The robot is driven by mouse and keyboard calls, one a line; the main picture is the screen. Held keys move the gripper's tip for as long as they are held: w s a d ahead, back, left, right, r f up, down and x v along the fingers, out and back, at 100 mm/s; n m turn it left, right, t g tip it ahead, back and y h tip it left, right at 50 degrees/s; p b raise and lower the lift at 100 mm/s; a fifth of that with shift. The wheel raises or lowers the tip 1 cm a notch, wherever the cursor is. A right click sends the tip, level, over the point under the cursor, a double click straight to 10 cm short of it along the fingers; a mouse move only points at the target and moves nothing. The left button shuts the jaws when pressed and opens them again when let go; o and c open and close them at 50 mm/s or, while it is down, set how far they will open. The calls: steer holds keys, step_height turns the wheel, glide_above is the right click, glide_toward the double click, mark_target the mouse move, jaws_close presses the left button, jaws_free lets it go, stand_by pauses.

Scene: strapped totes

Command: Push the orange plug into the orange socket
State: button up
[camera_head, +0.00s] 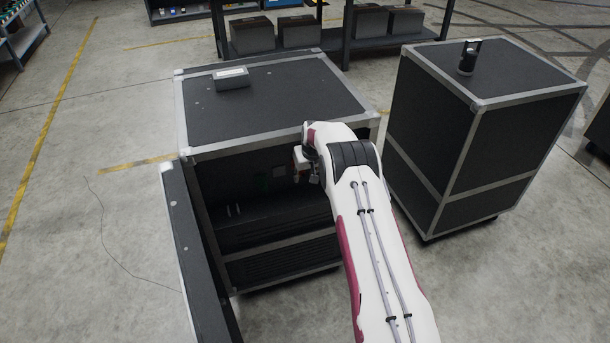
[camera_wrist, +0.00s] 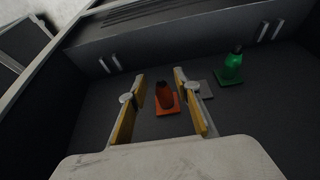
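The orange plug (camera_wrist: 165,97), with a dark tip, stands out from a square orange base plate (camera_wrist: 166,111) in the wrist view. I cannot tell how deep it sits, or whether that plate is the socket. My gripper (camera_wrist: 160,76) is open, with one yellow-padded finger on each side of the plug. Dark gaps show between the plug and both fingers. In the head view my gripper (camera_head: 305,165) is at the open front of the dark case (camera_head: 190,110), and my arm hides the plug.
A green plug (camera_wrist: 232,66) on a green plate is to the right in the wrist view. A grey square plate (camera_wrist: 205,89) is partly behind the right finger. A second case (camera_head: 450,125) stands to the right.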

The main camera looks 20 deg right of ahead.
steer(key=shift+r, duration=0.1)
steer(key=shift+v, duration=1.3)
steer(key=s, duration=1.2)
steer(key=shift+s, duration=0.15)
stand_by(0.6)
